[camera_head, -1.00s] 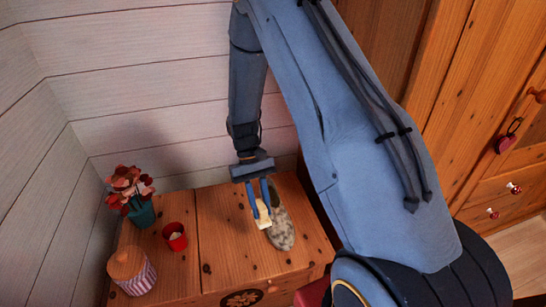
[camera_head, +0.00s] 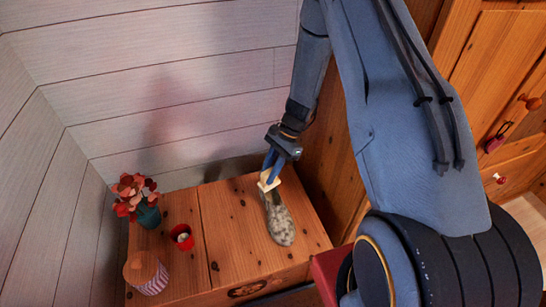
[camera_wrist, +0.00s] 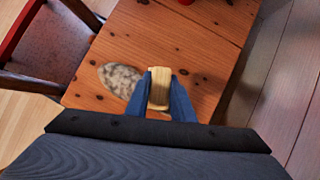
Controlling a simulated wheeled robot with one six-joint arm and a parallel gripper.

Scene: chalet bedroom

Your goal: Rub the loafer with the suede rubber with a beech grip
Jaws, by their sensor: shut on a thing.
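The loafer (camera_head: 279,222) is mottled grey and lies on the wooden chest top; it also shows in the wrist view (camera_wrist: 120,79). My gripper (camera_head: 271,172) is shut on the suede rubber (camera_head: 268,184), whose pale beech grip shows between the blue fingers in the wrist view (camera_wrist: 160,88). In the head view the rubber is at the far end of the loafer, overlapping it. I cannot tell whether they touch. The fingers hide part of the loafer's far end.
The wooden chest (camera_head: 230,250) stands against the plank wall. A flower pot (camera_head: 147,215), a red cup (camera_head: 182,237) and a striped jar (camera_head: 146,272) stand at its left. A red chair (camera_wrist: 45,50) is close by. A wooden cupboard (camera_head: 500,80) is at the right.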

